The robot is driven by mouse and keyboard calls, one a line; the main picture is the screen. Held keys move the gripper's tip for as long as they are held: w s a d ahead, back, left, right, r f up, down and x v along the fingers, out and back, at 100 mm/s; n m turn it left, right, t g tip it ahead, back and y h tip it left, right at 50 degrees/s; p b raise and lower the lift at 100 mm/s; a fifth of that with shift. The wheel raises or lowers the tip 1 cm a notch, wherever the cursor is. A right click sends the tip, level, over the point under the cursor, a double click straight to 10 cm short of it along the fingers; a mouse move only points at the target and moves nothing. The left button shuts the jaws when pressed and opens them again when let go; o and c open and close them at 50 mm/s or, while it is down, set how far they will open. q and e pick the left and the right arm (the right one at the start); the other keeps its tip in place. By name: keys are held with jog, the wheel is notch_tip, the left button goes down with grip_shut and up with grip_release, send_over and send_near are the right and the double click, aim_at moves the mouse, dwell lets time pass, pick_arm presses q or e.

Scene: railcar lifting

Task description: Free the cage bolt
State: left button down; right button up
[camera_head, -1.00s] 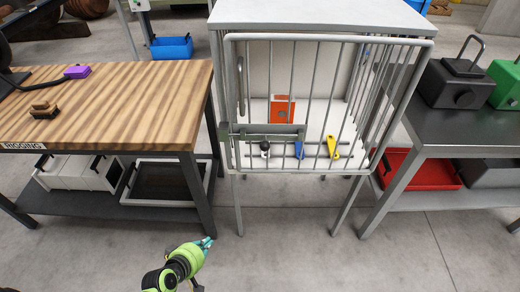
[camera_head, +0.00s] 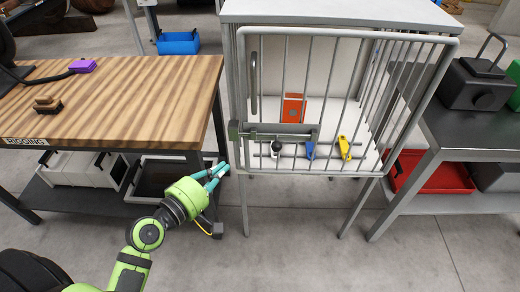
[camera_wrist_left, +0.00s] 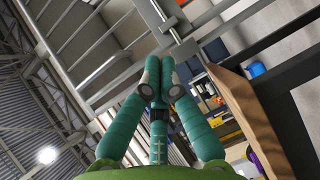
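The wire cage door (camera_head: 350,90) closes the front of a grey cabinet. The cage bolt (camera_head: 275,132) is a grey bar lying level across the door's lower left, its left end at the left post. My left gripper (camera_head: 224,168) is just left of and below the bolt's left end, apart from it, near the cage's lower left corner. Its teal fingers come together at the tips in the left wrist view (camera_wrist_left: 158,65), with nothing seen between them. Cage bars (camera_wrist_left: 85,65) fill the upper left there. My right gripper is in neither view.
Behind the bars are an orange item (camera_head: 293,108), a blue tool (camera_head: 310,149) and a yellow tool (camera_head: 344,147). A wooden-topped table (camera_head: 110,100) stands close on the left. A dark bench (camera_head: 465,130) stands on the right. The floor in front is clear.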

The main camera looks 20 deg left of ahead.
aim_at(281, 148)
pick_arm(q)
jog(key=s+d+p+x, duration=0.1)
jog(key=d+p+x, duration=0.1)
jog(key=x, duration=1)
jog(key=shift+w+d+f, duration=0.2)
jog(key=shift+w+d, duration=0.25)
jog(key=d, duration=0.2)
jog(key=w+d+p, duration=0.1)
jog(key=d, duration=0.2)
jog(key=shift+w, duration=0.15)
jog(key=shift+a+r, duration=0.1)
